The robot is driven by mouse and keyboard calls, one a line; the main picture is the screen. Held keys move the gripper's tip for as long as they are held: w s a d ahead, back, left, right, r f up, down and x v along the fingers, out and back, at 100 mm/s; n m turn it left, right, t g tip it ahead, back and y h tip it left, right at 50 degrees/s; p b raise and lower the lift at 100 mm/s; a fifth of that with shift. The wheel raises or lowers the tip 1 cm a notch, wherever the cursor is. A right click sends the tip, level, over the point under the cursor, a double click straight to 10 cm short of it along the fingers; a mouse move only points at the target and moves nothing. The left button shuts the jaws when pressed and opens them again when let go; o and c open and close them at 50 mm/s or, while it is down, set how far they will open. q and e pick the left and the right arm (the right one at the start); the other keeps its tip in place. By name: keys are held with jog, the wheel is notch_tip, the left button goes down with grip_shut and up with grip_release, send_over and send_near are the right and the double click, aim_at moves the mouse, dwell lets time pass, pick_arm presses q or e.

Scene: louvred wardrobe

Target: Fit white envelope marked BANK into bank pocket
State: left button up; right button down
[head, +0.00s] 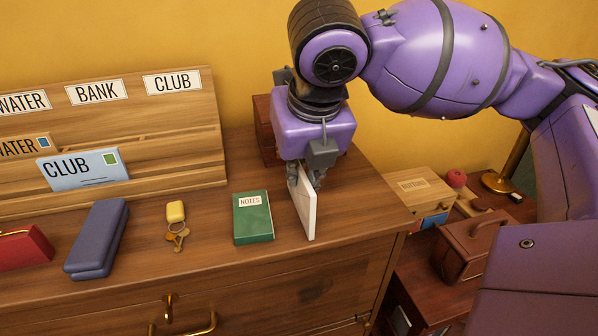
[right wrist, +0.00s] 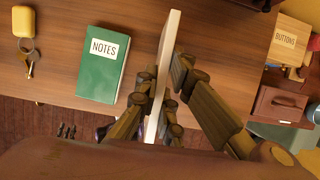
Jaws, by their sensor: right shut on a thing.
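A white envelope (head: 307,205) stands nearly edge-on above the desk top, right of the green notebook. No lettering on it is readable. My right gripper (head: 306,180) is shut on its upper part, and in the right wrist view the fingers (right wrist: 163,100) hold the envelope (right wrist: 169,50) between them. The wooden letter rack (head: 180,150) is at the left back, with labels WATER, BANK (head: 97,92) and CLUB on its back board. A blue CLUB envelope (head: 85,168) and a tan WATER envelope (head: 22,147) stand in the rack. My left gripper is out of view.
The green NOTES book (head: 253,217), keys with a yellow fob (head: 176,222), a blue case (head: 97,238) and a red purse (head: 25,248) lie before the rack. A BUTTONS box (head: 418,190) and brown bag (head: 470,250) are lower right. Bare desk lies between rack and envelope.

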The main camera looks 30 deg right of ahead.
jog(key=c, duration=1.9)
grip_release()
jog(key=shift+f, duration=0.1)
